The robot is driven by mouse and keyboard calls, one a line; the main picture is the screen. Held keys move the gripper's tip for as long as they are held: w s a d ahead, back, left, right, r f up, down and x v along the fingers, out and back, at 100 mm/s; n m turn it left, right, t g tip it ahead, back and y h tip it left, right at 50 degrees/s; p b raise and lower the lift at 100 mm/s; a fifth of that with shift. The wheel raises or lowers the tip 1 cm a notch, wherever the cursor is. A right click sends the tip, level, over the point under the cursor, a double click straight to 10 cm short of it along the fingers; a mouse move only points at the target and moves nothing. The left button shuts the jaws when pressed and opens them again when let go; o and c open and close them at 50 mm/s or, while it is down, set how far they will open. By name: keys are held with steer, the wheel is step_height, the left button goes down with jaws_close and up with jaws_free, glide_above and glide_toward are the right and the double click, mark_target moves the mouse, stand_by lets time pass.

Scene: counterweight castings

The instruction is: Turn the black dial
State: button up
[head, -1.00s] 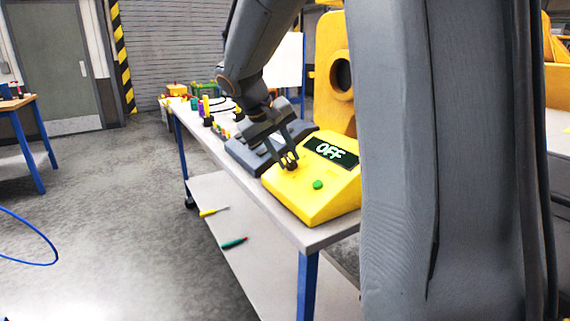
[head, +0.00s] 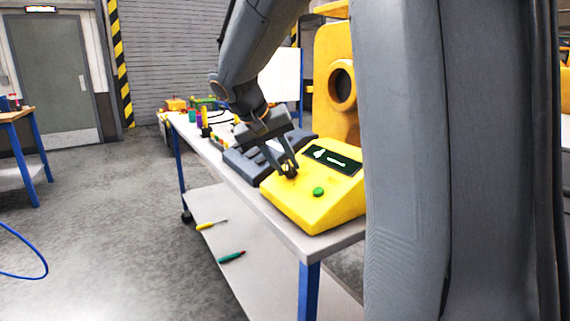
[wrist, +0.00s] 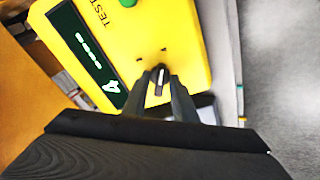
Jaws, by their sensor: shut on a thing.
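The black dial (wrist: 159,78) sits on the sloped top of the yellow tester box (head: 318,208). In the wrist view it shows with a white mark, between the two fingertips. My gripper (head: 289,170) is shut on the dial from above; the wrist view shows the fingers (wrist: 160,88) on either side of it. In the head view the fingers mostly hide the dial. A green button (head: 318,191) is on the box.
The box stands at the near end of a grey bench (head: 300,243). A dark grey device (head: 245,165) is behind it. Screwdrivers lie on the lower shelf (head: 215,195). A yellow casting (head: 338,85) stands beyond.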

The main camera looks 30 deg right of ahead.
steer(key=o, duration=0.7)
steer(key=v, duration=0.8)
steer(key=s+a+f+n+y+p, duration=0.1)
steer(key=s+a+f+y+p, duration=0.1)
steer(key=s+a+f, duration=0.2)
steer(key=s+a+f+n+g+y+p, duration=0.1)
steer(key=s+a+f+n+y+p, duration=0.1)
steer(key=s+f, duration=0.6)
steer(key=s+a+f+n+y+p, duration=0.2)
steer(key=s+a+f, duration=0.4)
steer(key=s, duration=0.3)
steer(key=shift+s+a+f+p, duration=0.1)
steer(key=shift+s+f+p, duration=0.2)
steer(key=shift+f+p, duration=0.4)
